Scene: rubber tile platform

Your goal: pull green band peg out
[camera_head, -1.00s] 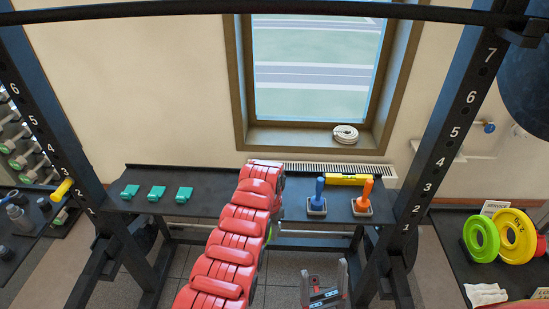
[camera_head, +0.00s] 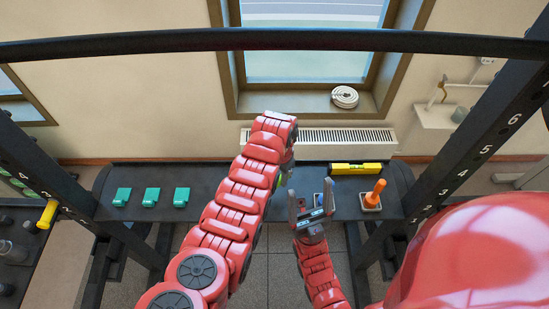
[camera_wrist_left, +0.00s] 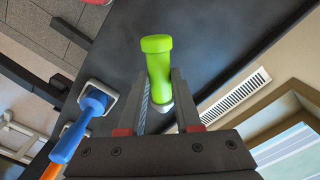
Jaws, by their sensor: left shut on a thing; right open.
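The green peg (camera_wrist_left: 159,62) is between the fingers of my left gripper (camera_wrist_left: 162,78) in the left wrist view, with a pale end toward the palm. No base shows around it, and I cannot tell whether it is seated. In the head view my left arm hides most of that gripper and the peg; only a bit of green shows. The blue peg (camera_head: 327,190) stands partly hidden behind my right gripper (camera_head: 311,198), which is open and empty. The blue peg and its pale square base (camera_wrist_left: 84,88) also show in the wrist view. An orange peg (camera_head: 375,190) stands upright in its base.
A dark bench (camera_head: 240,172) carries three teal blocks (camera_head: 152,195) on the left and a yellow level (camera_head: 357,168) at the back right. Black rack posts (camera_head: 470,155) flank it. A radiator grille (camera_head: 345,137) is behind. The bench between the teal blocks and my left arm is clear.

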